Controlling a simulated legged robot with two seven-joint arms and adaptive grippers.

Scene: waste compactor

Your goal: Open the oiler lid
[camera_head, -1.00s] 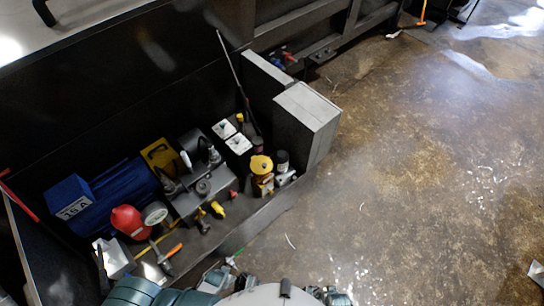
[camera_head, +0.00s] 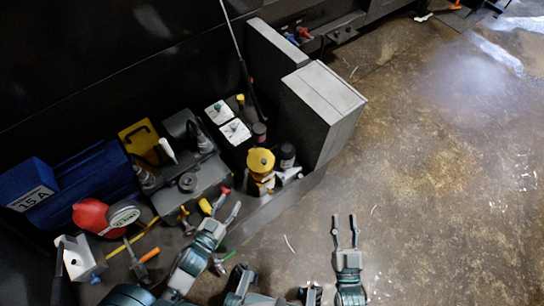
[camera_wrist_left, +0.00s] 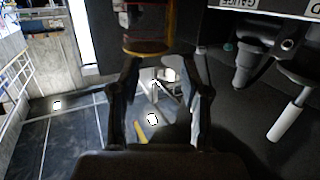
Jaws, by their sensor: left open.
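The oiler, with a round yellow lid (camera_head: 260,160), stands in the machine bay, right of the grey tank. The lid appears closed. My left gripper (camera_head: 230,206) is open and empty, in front of the oiler and to its lower left, apart from it. In the left wrist view the open fingers (camera_wrist_left: 158,75) show with a dark cylindrical body with an amber rim (camera_wrist_left: 147,46) beyond them, probably the oiler. My right gripper (camera_head: 344,226) is open and empty over the floor, to the right of the bay.
A grey box (camera_head: 325,105) stands right behind the oiler. A dark jar (camera_head: 287,156) is close on its right. The grey tank (camera_head: 190,185), blue motor (camera_head: 85,185), red gauge part (camera_head: 92,216) and yellow-handled valves (camera_head: 205,206) crowd the left. The floor (camera_head: 440,190) at right is clear.

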